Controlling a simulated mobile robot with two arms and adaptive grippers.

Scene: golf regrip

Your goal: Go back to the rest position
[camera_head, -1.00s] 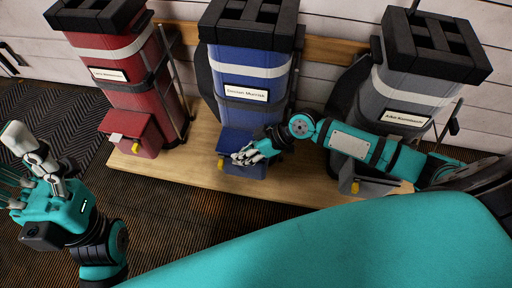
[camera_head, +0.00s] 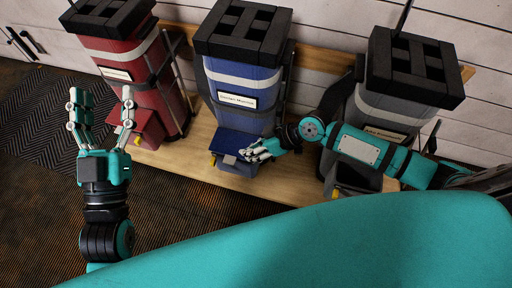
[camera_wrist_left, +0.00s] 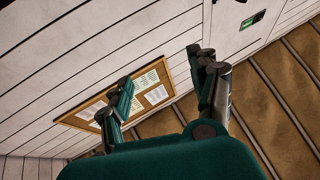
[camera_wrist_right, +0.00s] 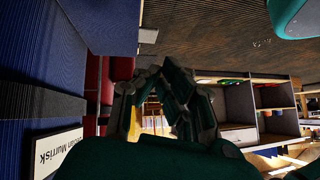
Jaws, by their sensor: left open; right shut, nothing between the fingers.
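My left gripper (camera_head: 102,108) is open and empty, fingers pointing up, in front of the red golf bag's pocket in the head view. My right gripper (camera_head: 250,152) is shut and empty at the front pocket of the blue golf bag (camera_head: 241,75). I cannot tell whether it touches the pocket. In the right wrist view the right gripper's fingers (camera_wrist_right: 165,90) are close together, with the blue bag on the left.
A red golf bag (camera_head: 140,75) and a grey golf bag (camera_head: 385,115) flank the blue one on a wooden platform (camera_head: 190,158). The platform stands against a white plank wall. Patterned carpet (camera_head: 45,200) lies free at the left. The right wrist view shows shelves (camera_wrist_right: 238,105).

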